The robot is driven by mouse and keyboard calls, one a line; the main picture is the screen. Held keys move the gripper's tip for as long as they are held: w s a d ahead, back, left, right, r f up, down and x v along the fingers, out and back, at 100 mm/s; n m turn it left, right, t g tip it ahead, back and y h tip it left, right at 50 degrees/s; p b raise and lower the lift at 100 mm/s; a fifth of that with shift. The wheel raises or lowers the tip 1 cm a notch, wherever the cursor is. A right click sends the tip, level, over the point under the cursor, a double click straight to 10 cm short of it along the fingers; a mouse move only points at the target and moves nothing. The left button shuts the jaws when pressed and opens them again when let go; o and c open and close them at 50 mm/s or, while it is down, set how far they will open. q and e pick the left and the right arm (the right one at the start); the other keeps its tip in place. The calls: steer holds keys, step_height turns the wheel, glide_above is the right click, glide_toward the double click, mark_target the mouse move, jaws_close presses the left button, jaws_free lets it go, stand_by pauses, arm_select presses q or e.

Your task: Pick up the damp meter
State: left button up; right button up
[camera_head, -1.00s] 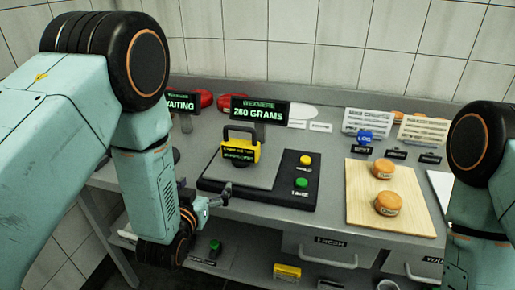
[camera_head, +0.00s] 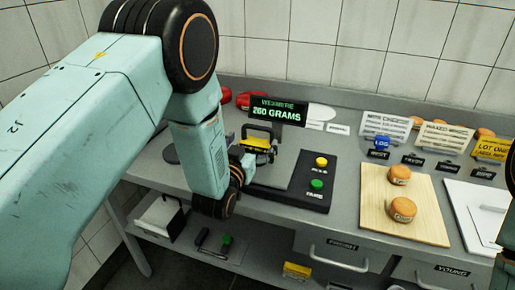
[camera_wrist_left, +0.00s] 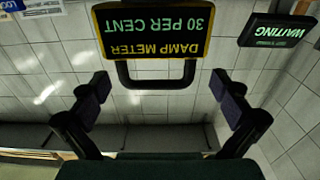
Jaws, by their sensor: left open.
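The damp meter (camera_head: 262,149) is a yellow and black device with a dark loop handle. It stands on the plate of the scale (camera_head: 275,173), whose display (camera_head: 275,110) reads 260 grams. In the left wrist view the damp meter (camera_wrist_left: 150,32) appears upside down, reading 30 per cent, with its handle towards my fingers. My left gripper (camera_head: 245,161) is beside the meter, its fingers partly hidden by my wrist. The left wrist view shows the left gripper (camera_wrist_left: 165,100) open, fingers apart, with the handle beyond and between them. My right gripper is out of view.
A wooden board (camera_head: 375,215) with small cheese wheels (camera_head: 402,209) lies right of the scale. Red wheels (camera_head: 250,98) are behind the scale. Label cards (camera_head: 385,127) stand at the back. A lower shelf (camera_head: 190,240) and drawers (camera_head: 340,250) are below the counter.

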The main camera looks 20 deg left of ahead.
mark_target(258, 141)
arm_select(q)
steer(key=shift+w+d, duration=0.2)
steer(key=shift+w, duration=0.95)
steer(key=shift+w+d, duration=0.25)
steer(key=shift+w, duration=0.2)
steer(key=shift+s+a, duration=0.15)
steer(key=shift+a, duration=0.15)
steer(key=shift+c, duration=0.6)
steer(key=shift+d, duration=0.25)
steer(key=c, duration=0.6)
steer(key=shift+a, duration=0.2)
steer(key=c, duration=0.4)
steer(key=shift+d+r, duration=0.1)
steer(key=shift+r, duration=0.1)
steer(key=shift+c, duration=1)
